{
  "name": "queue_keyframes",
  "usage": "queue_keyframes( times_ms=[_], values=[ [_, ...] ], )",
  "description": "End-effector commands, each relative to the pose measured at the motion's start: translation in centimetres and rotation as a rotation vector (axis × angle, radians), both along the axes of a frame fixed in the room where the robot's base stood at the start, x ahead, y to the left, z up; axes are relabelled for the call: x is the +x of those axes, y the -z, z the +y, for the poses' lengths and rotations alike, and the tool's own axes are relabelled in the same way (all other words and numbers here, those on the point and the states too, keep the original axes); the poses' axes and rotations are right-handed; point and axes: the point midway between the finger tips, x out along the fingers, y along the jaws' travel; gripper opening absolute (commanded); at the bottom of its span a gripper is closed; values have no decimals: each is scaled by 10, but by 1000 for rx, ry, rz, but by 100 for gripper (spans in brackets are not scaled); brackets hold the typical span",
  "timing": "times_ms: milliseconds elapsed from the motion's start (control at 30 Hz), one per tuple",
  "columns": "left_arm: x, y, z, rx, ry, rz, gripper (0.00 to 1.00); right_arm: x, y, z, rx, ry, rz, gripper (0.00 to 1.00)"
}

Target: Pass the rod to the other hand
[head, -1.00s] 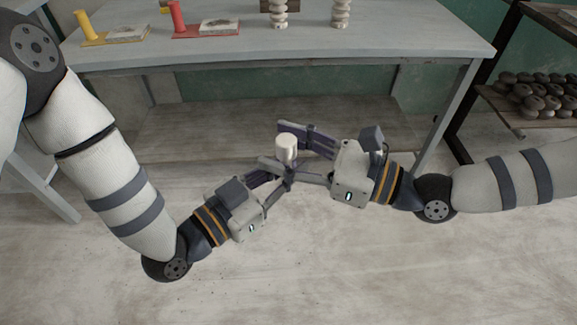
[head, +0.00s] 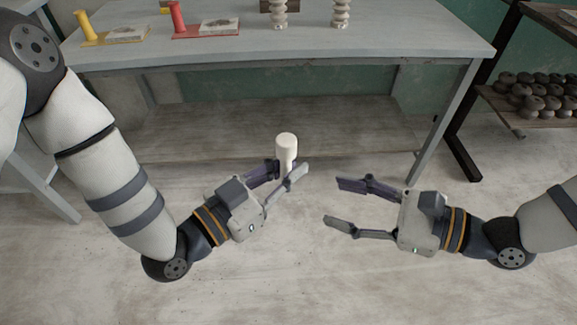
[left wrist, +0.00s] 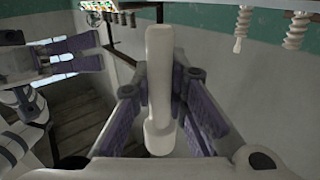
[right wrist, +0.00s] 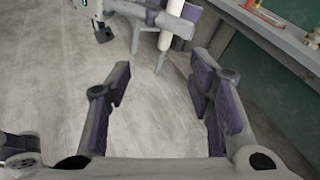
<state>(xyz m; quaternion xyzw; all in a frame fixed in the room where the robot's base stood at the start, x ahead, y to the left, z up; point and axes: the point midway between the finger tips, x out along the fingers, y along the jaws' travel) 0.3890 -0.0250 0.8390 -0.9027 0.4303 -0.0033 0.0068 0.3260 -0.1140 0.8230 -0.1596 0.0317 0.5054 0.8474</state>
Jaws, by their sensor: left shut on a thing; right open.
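A white rod (head: 287,147) stands roughly upright between the fingers of my left gripper (head: 284,177), in front of the workbench. In the left wrist view the rod (left wrist: 159,85) runs between the two purple-padded fingers, with a wider end low in the picture. My left gripper is shut on it. My right gripper (head: 345,203) is open and empty, to the right of the rod and apart from it. In the right wrist view the rod (right wrist: 170,32) shows beyond the open fingers (right wrist: 160,100) at the top.
The grey workbench (head: 330,45) stands behind, with a yellow stand (head: 95,38), a red stand (head: 185,30) and pale spiral pieces (head: 340,14) on it. A dark shelf with several round dark lumps (head: 535,95) is at right. The floor between my grippers is clear.

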Motion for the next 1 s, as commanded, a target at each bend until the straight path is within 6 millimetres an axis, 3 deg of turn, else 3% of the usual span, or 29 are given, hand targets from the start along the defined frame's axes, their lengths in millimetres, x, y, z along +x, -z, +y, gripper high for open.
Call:
queue_keyframes(
  times_ms=[33,100,200,300,400,500,633,733,1000],
  values=[
    [0,0,0,0,0,0,0,-15,33,6,-152,-40,-21,48],
    [0,0,0,-1,0,1,0,-39,77,6,-392,-129,-81,48],
    [0,0,0,0,0,0,0,-84,132,-5,-706,-343,-160,48],
    [0,0,0,0,0,0,0,-137,172,-26,-962,-642,-237,48],
    [0,0,0,0,0,0,0,-188,196,-53,-1130,-979,-311,48],
    [0,0,0,0,0,0,0,-227,204,-79,-1209,-1281,-372,48],
    [0,0,0,0,0,0,0,-255,205,-102,-1232,-1534,-420,48],
    [0,0,0,0,0,0,0,-263,205,-109,-1231,-1612,-436,48],
    [0,0,0,0,0,0,0,-263,205,-110,-1232,-1619,-439,48]
  ],
)
